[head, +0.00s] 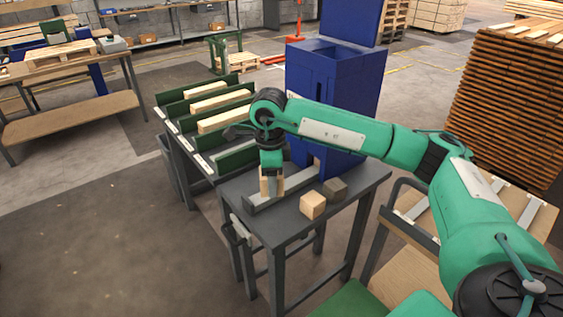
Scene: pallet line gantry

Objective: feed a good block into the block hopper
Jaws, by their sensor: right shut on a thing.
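My right gripper (271,177) points down over the dark table (289,229) and is shut on a pale wooden block (277,185). The held block is partly hidden by the gripper and is at the grey rail (292,189); I cannot tell whether it touches the rail or table. A second pale block (312,206) lies on the table to the right of the gripper. A darker grey-brown block (335,189) lies just behind it. The tall blue block hopper (335,85) stands behind the table, its lower part partly hidden by my right arm. My left gripper is not in view.
A green rack (236,158) with several wooden boards adjoins the table at the left. A tall stack of brown planks (505,105) stands at the right. Another workbench (70,72) is at the far left. The floor at lower left is clear.

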